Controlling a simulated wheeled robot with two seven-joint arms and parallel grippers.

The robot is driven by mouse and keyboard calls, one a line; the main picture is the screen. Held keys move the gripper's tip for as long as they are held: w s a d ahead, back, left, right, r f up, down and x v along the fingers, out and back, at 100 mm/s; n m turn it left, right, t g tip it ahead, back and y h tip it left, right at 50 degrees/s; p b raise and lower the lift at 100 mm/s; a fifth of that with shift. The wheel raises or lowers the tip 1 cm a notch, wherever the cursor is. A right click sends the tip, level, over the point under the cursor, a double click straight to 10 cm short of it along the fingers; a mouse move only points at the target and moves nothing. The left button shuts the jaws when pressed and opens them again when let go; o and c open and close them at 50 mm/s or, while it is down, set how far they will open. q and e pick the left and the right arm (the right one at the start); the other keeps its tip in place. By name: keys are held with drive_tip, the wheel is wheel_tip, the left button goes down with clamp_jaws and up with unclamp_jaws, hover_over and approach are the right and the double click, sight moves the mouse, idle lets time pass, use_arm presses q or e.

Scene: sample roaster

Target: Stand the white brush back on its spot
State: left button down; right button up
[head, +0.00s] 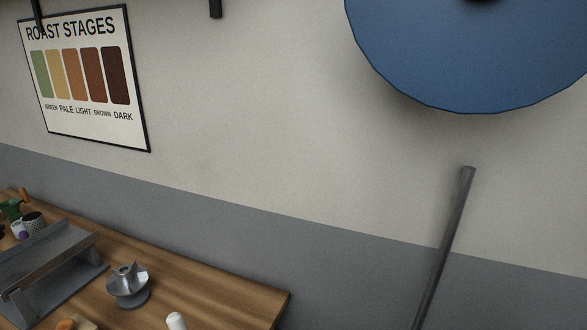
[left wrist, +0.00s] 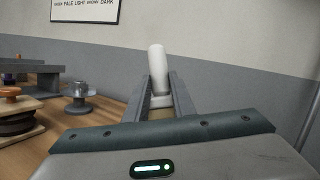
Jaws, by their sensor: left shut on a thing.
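The white brush (left wrist: 157,65) stands upright between the fingers of my left gripper (left wrist: 161,88) in the left wrist view. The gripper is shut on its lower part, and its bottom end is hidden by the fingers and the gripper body. In the head view, a white rounded top that looks like the brush (head: 176,321) shows at the bottom edge, and the gripper itself is out of frame. I cannot tell whether the brush touches the table. The spot for the brush cannot be made out. My right gripper is in neither view.
A stacked round item with an orange knob (left wrist: 12,112) stands left in the wrist view. A dark pole (head: 446,250) rises beyond the table's right end.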

use_arm(q)
drive_tip(key=shift+s+d+r, duration=0.25)
drive_tip(key=shift+s+d, duration=0.05)
drive_tip(key=shift+s, duration=0.2)
idle(4.2)
drive_tip(key=shift+w+d+r+m+h, duration=0.3)
drive_tip(key=shift+d+r+m+h, duration=0.1)
drive_tip(key=shift+d+r+h, duration=0.25)
drive_tip(key=w+d+r+m+g+h, duration=0.2)
drive_tip(key=d+r+m+h, duration=0.1)
drive_tip(key=d+h, duration=0.3)
drive_tip(key=w+d+r+m+g+h, duration=0.2)
drive_tip(key=d+r+m+g+h, duration=0.1)
drive_tip(key=d+r+m+h, duration=0.1)
drive_tip(key=d+r+h, duration=0.1)
drive_tip(key=d+h, duration=0.1)
drive_tip(key=shift+d+r, duration=0.3)
drive_tip(key=shift+r, duration=0.1)
drive_tip(key=shift+h, duration=0.25)
drive_tip(key=w+d+f+m+g+h, duration=0.4)
drive_tip(key=f+g+h, duration=0.1)
drive_tip(key=f+g, duration=0.1)
drive_tip(key=shift+w+d+m, duration=0.15)
drive_tip(key=shift+w+m, duration=0.2)
drive_tip(key=shift+m, duration=0.05)
